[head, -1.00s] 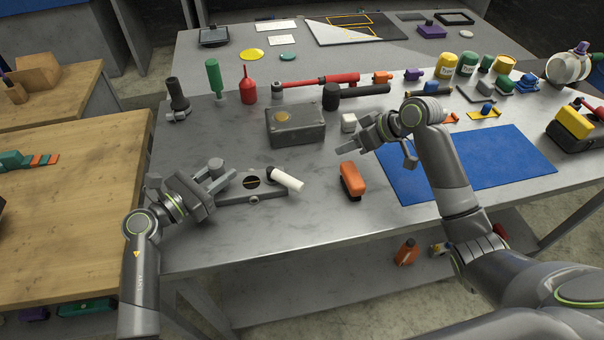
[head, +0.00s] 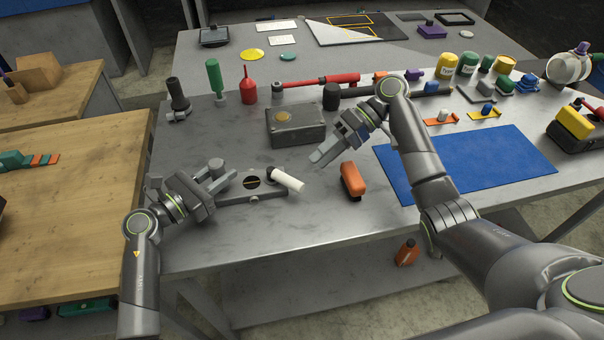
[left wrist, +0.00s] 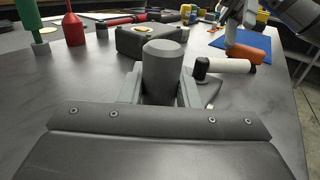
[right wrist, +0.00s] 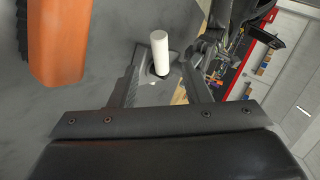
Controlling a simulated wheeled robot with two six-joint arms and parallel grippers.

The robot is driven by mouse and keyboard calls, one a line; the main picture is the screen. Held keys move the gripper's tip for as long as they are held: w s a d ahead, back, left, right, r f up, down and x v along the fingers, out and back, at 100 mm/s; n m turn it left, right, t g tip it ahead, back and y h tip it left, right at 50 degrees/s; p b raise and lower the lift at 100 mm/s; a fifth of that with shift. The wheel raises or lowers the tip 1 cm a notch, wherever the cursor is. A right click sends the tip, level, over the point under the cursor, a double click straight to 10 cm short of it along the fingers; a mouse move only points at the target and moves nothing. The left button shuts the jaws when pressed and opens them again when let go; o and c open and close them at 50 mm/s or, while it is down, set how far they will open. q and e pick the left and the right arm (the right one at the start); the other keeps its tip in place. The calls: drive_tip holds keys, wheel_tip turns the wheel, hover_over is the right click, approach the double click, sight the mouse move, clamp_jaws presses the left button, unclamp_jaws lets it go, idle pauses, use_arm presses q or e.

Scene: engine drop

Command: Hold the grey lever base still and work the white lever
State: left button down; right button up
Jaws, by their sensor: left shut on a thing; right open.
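The grey lever base (head: 240,194) lies flat on the metal table, with a grey upright post (left wrist: 162,68) at its left end. My left gripper (head: 218,180) is shut on that post, with a finger on each side of it. The white lever (head: 287,180) leans to the right from the base's right part; it also shows in the left wrist view (left wrist: 228,65). My right gripper (head: 322,154) is open and empty, up and to the right of the lever. In the right wrist view the white lever (right wrist: 160,52) shows beyond and between the open fingers, apart from them.
An orange-topped block (head: 352,180) stands close to the right of the lever and below my right gripper. A grey metal box (head: 296,124) stands behind the base. A blue mat (head: 470,165) lies to the right. Table in front of the base is clear.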

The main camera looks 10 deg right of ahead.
sight(285, 181)
drive_tip(key=x, duration=0.6)
drive_tip(key=shift+a+f, duration=0.25)
drive_tip(key=shift+a, duration=0.1)
clamp_jaws()
